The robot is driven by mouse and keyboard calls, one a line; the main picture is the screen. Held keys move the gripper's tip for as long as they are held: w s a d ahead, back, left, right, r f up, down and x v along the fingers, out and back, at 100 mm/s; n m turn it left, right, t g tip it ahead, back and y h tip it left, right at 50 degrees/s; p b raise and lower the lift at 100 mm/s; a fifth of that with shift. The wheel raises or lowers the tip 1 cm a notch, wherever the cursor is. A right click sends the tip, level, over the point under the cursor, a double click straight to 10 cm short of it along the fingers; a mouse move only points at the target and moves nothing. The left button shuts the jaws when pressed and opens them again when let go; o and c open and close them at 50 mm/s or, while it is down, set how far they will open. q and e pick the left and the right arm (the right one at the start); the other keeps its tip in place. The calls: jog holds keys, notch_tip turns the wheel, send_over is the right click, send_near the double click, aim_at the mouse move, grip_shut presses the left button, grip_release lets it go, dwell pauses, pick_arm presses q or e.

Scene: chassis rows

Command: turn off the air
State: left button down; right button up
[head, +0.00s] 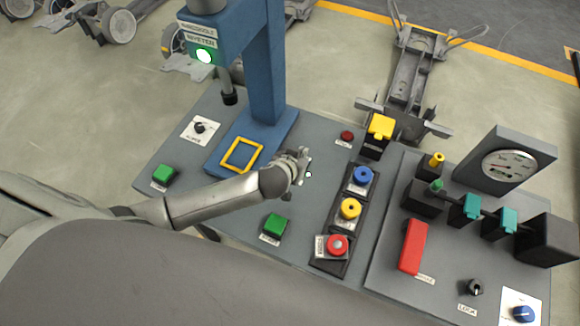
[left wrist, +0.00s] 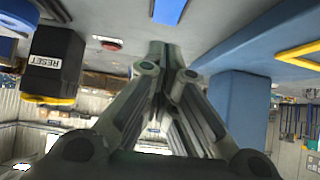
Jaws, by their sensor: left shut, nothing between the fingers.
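The air panel at the right of the head view carries a round gauge (head: 510,165), a red lever (head: 412,246) and two teal-capped parts (head: 472,206) on a black line. The small label beside the red lever is too blurred to read. My left gripper (head: 303,168) is shut and empty above the grey console, left of the blue button (head: 363,177) and well left of the red lever. Its shut fingers also show in the left wrist view (left wrist: 158,55). My right gripper is in no view.
A black box with a yellow cap (head: 381,127) stands behind the blue button. Yellow (head: 349,209) and red (head: 337,245) buttons lie right of my gripper. The blue post (head: 268,75) stands behind it. Green buttons (head: 278,225) and a lock switch (head: 475,287) are also there.

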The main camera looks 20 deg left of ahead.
pick_arm(q)
jog(key=b+v, duration=0.2)
jog(key=v, duration=0.8)
jog(key=shift+s+f+b, duration=0.2)
jog(key=shift+f+b, duration=0.05)
jog(key=shift+b, duration=0.05)
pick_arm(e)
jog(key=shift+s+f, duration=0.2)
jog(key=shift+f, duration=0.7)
